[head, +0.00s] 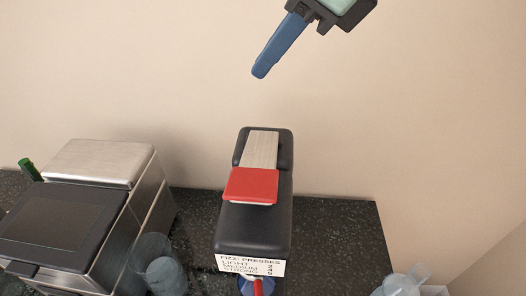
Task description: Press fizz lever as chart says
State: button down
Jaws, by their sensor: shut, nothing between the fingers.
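The fizz machine (254,222) is a black rounded body on the dark counter, at the centre of the head view. Its lever (251,185) has a flat red pad at the front and a grey metal strip behind it. The chart (250,265) is a white label on the machine's front, headed "FIZZ PRESSES", with lines reading LIGHT, MEDIUM and STRONG. The numbers at its right are too small to read surely. My gripper (260,71) is shut and empty, with blue fingers pointing down-left, above and apart from the lever. Something blue and red shows partly below the chart.
A steel and black box-shaped appliance (98,165) stands at left, with a green bottle neck (30,169) behind it. A clear glass (165,275) stands left of the fizz machine. Clear glassware (405,282) sits at the lower right. The counter (345,235) right of the machine is clear.

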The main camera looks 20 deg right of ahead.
jog(key=shift+f, duration=0.1)
jog(key=b, duration=0.6)
send_over(259, 154)
jog(key=d, duration=0.1)
notch_tip(259, 154, down, 7)
jog(key=shift+s+f, duration=0.1)
jog(key=shift+f, duration=0.05)
jog(key=shift+s+f+b, duration=0.2)
jog(key=shift+f+b, duration=0.35)
jog(key=shift+b, duration=0.2)
dwell(0.9)
jog(key=shift+s+a+f+b, duration=0.1)
jog(key=shift+f+b, duration=0.3)
jog(key=shift+b, duration=0.1)
jog(key=shift+s+f+b, duration=0.25)
jog(key=shift+f+b, duration=0.7)
dwell(0.8)
jog(key=shift+r, duration=0.1)
jog(key=shift+w+r+p, duration=0.2)
jog(key=shift+r+p, duration=0.4)
jog(key=shift+r, duration=0.05)
jog(key=shift+w+r+p, duration=0.15)
jog(key=shift+r+p, duration=0.4)
jog(key=shift+r, duration=0.1)
